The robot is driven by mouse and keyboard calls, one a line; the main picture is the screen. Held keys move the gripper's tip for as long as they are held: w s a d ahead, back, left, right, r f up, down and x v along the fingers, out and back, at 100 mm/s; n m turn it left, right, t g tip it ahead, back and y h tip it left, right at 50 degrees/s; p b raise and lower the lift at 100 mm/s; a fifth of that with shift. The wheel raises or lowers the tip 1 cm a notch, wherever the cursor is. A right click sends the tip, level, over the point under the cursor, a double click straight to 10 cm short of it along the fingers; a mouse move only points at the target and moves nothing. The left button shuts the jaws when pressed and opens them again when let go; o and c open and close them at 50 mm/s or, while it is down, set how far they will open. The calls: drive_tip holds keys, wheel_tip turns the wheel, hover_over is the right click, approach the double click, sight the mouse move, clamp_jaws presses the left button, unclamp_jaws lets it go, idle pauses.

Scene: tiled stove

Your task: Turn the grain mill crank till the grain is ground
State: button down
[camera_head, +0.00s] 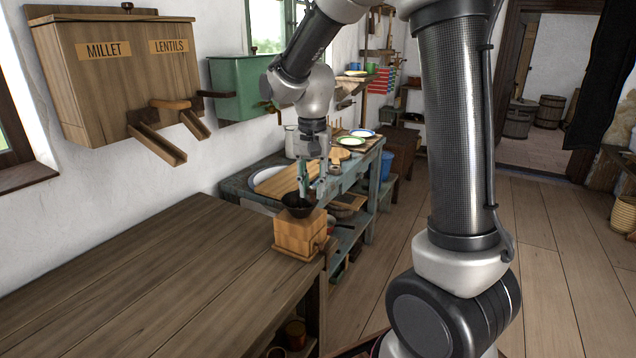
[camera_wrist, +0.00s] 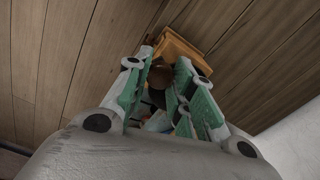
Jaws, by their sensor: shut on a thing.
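The grain mill (camera_head: 298,236) is a light wooden box with a dark bowl-shaped hopper (camera_head: 297,206) on top. It stands upright at the right end of the brown wooden counter. My gripper (camera_head: 311,188) points down right over the mill, its fingertips at the hopper's rim. In the wrist view the mill's wooden body (camera_wrist: 182,48) shows just beyond the fingers. A brown rounded piece, apparently the crank's knob (camera_wrist: 160,75), sits between the green finger pads of my gripper (camera_wrist: 165,88). The crank arm is mostly hidden by the fingers, and the grain cannot be seen.
The brown counter (camera_head: 130,270) is clear to the left of the mill. A wooden millet and lentils dispenser (camera_head: 125,75) and a green box (camera_head: 240,88) hang on the wall. A worktable behind holds a board (camera_head: 275,184) and plates. Open floor lies to the right.

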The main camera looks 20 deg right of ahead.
drive_tip(key=shift+w+a+m, duration=0.1)
drive_tip(key=shift+a+m, duration=0.6)
drive_tip(key=shift+m, duration=0.5)
drive_tip(key=shift+a+m, duration=0.7)
drive_tip(key=shift+m, duration=0.5)
drive_tip(key=c, duration=1.2)
unclamp_jaws()
drive_tip(key=shift+o, duration=0.2)
wheel_tip(320, 180, up, 12)
drive_tip(key=shift+f, duration=0.1)
